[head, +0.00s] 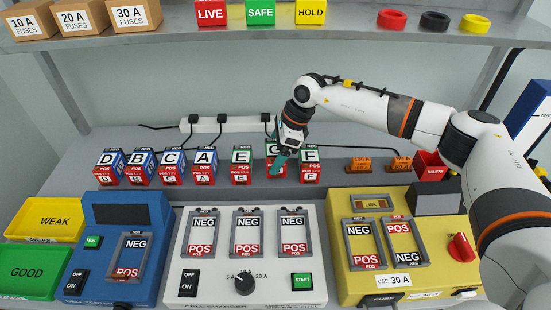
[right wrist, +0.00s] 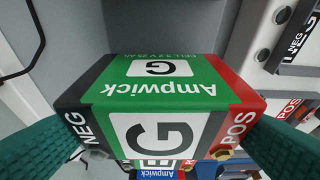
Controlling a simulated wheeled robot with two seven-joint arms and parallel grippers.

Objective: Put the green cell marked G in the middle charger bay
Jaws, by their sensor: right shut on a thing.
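The green cell marked G (head: 270,147) is in my right gripper (head: 279,163), in the row of cells behind the charger. It looks slightly higher than its neighbours; I cannot tell if it is clear of the shelf. In the right wrist view the G cell (right wrist: 160,85) sits between the two teal fingers, black NEG end left, red POS end right. The white cell charger (head: 215,268) stands in front. Its middle bay (head: 247,233) shows NEG at the top and POS at the bottom, and no cell is seen in it. My left gripper is not in view.
Cells E (head: 242,166) and F (head: 310,165) flank the G cell closely. Blue-topped cells stand further left. The blue tester (head: 120,215) is left of the charger and a yellow unit (head: 400,275) is right. An overhead shelf (head: 350,35) crosses the back.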

